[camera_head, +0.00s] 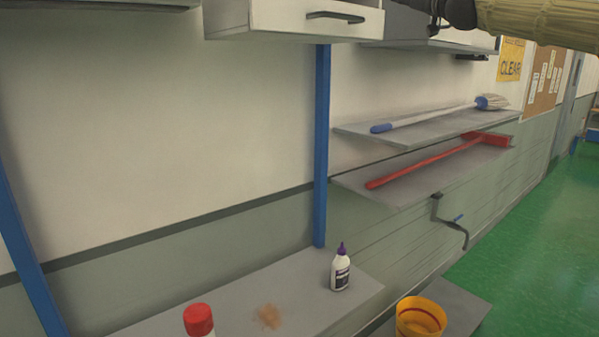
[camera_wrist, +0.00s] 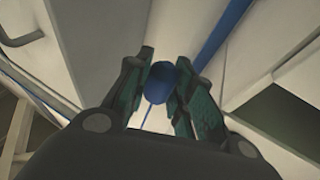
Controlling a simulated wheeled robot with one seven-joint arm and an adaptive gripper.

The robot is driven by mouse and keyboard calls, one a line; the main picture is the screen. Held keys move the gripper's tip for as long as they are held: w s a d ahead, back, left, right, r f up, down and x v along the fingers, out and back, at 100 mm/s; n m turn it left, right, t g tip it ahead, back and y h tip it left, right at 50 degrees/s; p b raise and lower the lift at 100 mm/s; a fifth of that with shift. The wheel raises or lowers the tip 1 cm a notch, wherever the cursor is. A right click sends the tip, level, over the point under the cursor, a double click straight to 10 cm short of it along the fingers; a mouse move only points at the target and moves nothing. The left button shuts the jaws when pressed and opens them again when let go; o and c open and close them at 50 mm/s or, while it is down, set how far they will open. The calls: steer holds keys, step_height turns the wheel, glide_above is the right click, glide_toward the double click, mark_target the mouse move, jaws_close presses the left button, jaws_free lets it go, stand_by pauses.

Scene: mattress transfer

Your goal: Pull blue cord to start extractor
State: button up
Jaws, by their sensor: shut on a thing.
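The blue cord (camera_wrist: 148,113) shows as a thin line in the wrist view, with a thicker blue cylindrical handle (camera_wrist: 160,83) at its end. My gripper (camera_wrist: 165,66) is shut on this handle, with one dark green finger on each side of it. In the head view my gripper (camera_head: 428,14) is a dark shape at the top right edge, in front of the upper cabinets. The cord and handle cannot be made out there, and the extractor cannot be identified in either view.
A white cabinet (camera_head: 285,20) with a black handle hangs close by at upper left. Blue posts (camera_head: 321,150) stand along the wall. Shelves hold a mop (camera_head: 430,117) and a red broom (camera_head: 430,162). A bottle (camera_head: 340,270) stands on the lower counter. Green floor is clear at right.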

steer(key=shift+f+b, duration=0.55)
steer(key=shift+f, duration=0.05)
steer(key=o, duration=0.8)
steer(key=shift+d, duration=0.1)
steer(key=shift+v, duration=6)
